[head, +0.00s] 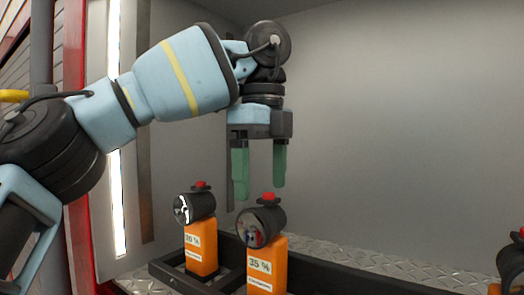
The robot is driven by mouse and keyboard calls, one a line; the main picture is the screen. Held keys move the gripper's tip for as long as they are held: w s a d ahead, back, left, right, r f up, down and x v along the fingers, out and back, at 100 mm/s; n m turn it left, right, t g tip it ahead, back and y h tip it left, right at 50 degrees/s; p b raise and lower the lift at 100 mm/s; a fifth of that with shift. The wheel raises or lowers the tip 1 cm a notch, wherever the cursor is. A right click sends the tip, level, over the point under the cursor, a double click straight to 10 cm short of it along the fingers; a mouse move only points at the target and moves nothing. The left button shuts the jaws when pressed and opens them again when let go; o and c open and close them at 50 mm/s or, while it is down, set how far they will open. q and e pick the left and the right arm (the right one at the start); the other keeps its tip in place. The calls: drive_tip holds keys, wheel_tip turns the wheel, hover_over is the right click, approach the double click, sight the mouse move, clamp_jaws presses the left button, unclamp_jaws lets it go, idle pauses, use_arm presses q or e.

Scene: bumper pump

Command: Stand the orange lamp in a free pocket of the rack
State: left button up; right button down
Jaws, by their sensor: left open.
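Two orange lamps with black heads and red top knobs stand upright in the dark rack (335,277). The nearer lamp (266,265) has a label reading 35 %. The other lamp (201,250), left of it and a little farther back, has a label that seems to read 10 %. A third lamp (511,266) is cut off at the right edge. My left gripper (260,192) points down, open and empty, with its green fingers just above the head of the 35 % lamp in the picture. My right gripper is out of view.
The rack stands on a silver tread-plate floor (400,266) inside a grey-walled compartment (400,130). A bright light strip (115,170) and a red post (75,220) edge the left side. A gap separates the 35 % lamp from the right-hand lamp.

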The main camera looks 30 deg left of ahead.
use_arm(q)
drive_tip(key=shift+r, duration=1.9)
drive_tip(key=shift+f, duration=0.1)
